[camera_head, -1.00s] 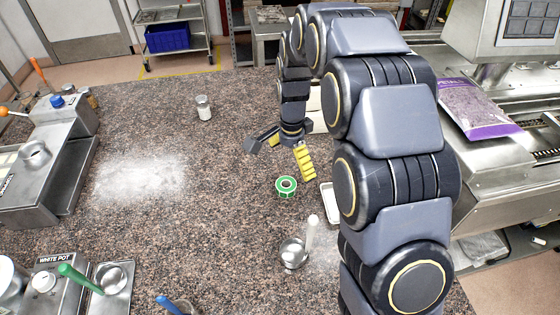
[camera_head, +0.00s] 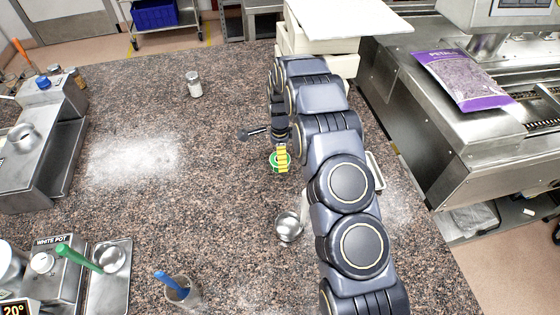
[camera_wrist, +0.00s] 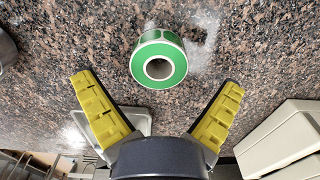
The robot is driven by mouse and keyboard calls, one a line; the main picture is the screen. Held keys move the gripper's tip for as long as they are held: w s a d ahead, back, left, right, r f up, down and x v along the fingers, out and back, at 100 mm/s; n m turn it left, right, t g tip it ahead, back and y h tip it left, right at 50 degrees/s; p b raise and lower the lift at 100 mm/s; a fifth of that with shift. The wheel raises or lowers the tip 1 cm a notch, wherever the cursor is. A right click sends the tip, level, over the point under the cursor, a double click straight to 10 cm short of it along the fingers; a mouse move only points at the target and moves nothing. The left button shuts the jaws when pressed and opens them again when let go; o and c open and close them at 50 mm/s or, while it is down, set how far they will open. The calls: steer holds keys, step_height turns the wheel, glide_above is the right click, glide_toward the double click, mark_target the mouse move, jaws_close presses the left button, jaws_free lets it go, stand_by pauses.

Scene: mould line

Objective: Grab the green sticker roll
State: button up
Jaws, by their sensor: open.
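The green sticker roll (camera_wrist: 159,59) lies on the speckled counter (camera_wrist: 60,45), its round end with a white core facing the wrist camera. In the head view the roll (camera_head: 273,161) shows only in part behind my gripper (camera_head: 281,155). In the wrist view my gripper (camera_wrist: 158,108) has its two yellow-padded fingers spread wide, with nothing between them. The roll appears just beyond the fingertips, roughly centred between them. I cannot tell the exact gap between the fingers and the roll.
A tray (camera_head: 376,172) is partly hidden behind my arm. White boxes (camera_head: 330,45) stand at the back. A small jar (camera_head: 194,84) and spilled white powder (camera_head: 133,160) are to the left, with bare counter between.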

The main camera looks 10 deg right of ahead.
step_height(320, 180, down, 3)
steer(key=shift+s+r, duration=0.1)
steer(key=shift+c, duration=0.2)
steer(key=c, duration=1.2)
steer(key=shift+o, duration=0.2)
steer(key=shift+r, duration=0.15)
